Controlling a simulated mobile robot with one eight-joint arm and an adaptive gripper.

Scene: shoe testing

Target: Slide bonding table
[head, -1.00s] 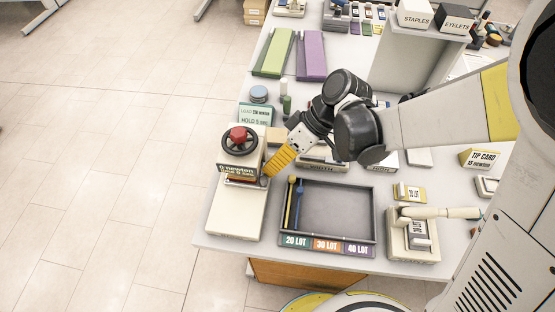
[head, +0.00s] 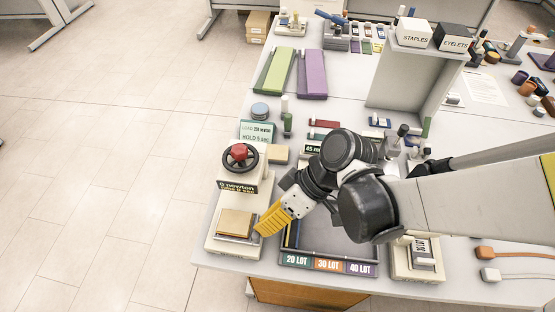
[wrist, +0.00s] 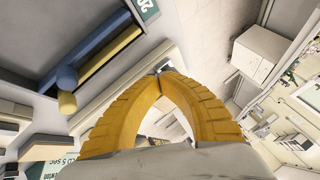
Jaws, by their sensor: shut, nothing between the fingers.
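The bonding press (head: 238,186) stands at the table's left edge, with a red knob (head: 239,152) on top and a display reading "0 newton". On its pale base (head: 226,251), a small sliding table (head: 218,236) carries a tan block (head: 236,222) in front of the press head. My gripper (head: 261,232) has yellow ribbed fingers, shut and empty, just right of the block. I cannot tell whether they touch the sliding table. In the wrist view the fingertips (wrist: 163,73) meet in an arch, and the sliding table is not clearly identifiable.
A dark tray (head: 330,247) with lot labels lies right of the gripper, partly under my arm. A blue rod (wrist: 93,52) and a yellow rod (wrist: 108,58) lie along its edge. A green sign (head: 257,131) stands behind the press. Open floor lies left.

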